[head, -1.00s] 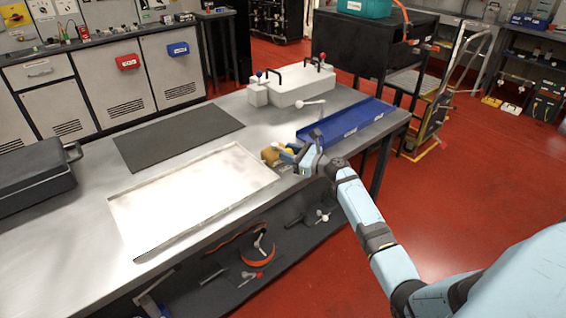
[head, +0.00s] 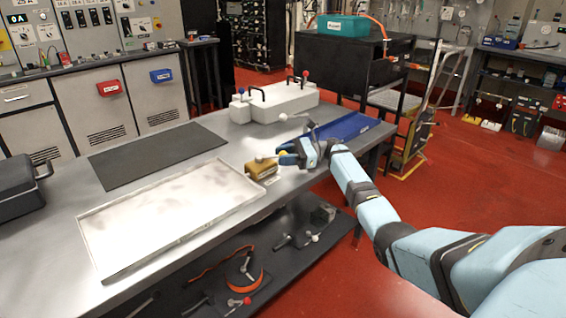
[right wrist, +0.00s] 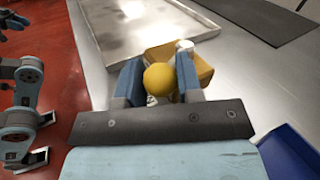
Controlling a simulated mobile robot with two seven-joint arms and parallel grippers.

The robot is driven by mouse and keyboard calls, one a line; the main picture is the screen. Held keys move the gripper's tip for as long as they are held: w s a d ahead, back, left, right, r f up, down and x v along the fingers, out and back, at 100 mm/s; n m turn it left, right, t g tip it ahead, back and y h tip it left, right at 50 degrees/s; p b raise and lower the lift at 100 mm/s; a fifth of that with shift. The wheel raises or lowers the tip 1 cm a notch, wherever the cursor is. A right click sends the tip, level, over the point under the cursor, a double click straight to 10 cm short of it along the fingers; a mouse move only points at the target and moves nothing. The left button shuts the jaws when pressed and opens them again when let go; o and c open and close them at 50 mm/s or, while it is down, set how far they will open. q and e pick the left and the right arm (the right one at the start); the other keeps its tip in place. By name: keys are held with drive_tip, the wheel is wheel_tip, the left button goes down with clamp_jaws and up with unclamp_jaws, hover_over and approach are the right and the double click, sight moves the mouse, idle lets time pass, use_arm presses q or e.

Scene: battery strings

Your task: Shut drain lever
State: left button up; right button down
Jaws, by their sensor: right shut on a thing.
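A brass-yellow block (head: 262,171) sits on the steel bench just right of the white tray. A lever with a pale shaft (head: 266,157) and a yellow ball knob (head: 283,154) is at the block. My right gripper (head: 288,153) is shut on the lever at its knob. In the right wrist view the knob (right wrist: 161,80) sits between the two blue fingers, with the block (right wrist: 204,70) just beyond it. The gripper hides part of the lever, so its exact angle is unclear. My left gripper does not show in the head view.
The shallow white tray (head: 160,215) lies left of the block, with a dark mat (head: 155,155) behind it. A blue tray (head: 350,127) lies right of the gripper. A white box with black handles (head: 285,102) stands behind. Loose parts lie on the lower shelf (head: 290,265).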

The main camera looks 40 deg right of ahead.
drive_tip(key=shift+w+d+r, duration=0.1)
drive_tip(key=shift+d+r, duration=0.1)
drive_tip(key=shift+r, duration=0.05)
drive_tip(key=c, duration=1.2)
unclamp_jaws()
drive_tip(key=o, duration=0.4)
drive_tip(key=shift+f, duration=0.2)
drive_tip(key=shift+d, duration=0.1)
drive_tip(key=v, duration=1.3)
drive_tip(key=shift+d, duration=0.35)
